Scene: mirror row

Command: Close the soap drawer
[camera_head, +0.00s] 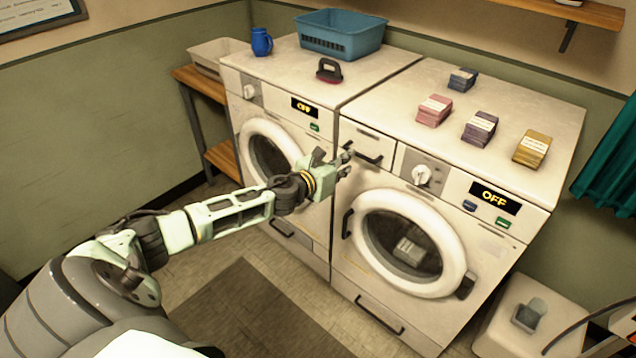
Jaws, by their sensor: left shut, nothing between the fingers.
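The soap drawer (375,144) is at the upper left of the right-hand washer's front (335,240). It has a pale front with a dark bar handle. It looks nearly flush with the panel, but I cannot tell whether a small gap is left. My left gripper (347,161) is shut and empty, its fingertips at the left end of the drawer handle. I cannot tell whether they touch it. The gripper hides part of the drawer's lower left area. My right gripper is not in view.
Soap-like stacks (479,128) stand on top. The left machine (285,75) carries a blue basket (341,40), a blue mug (262,42) and a brush (329,71).

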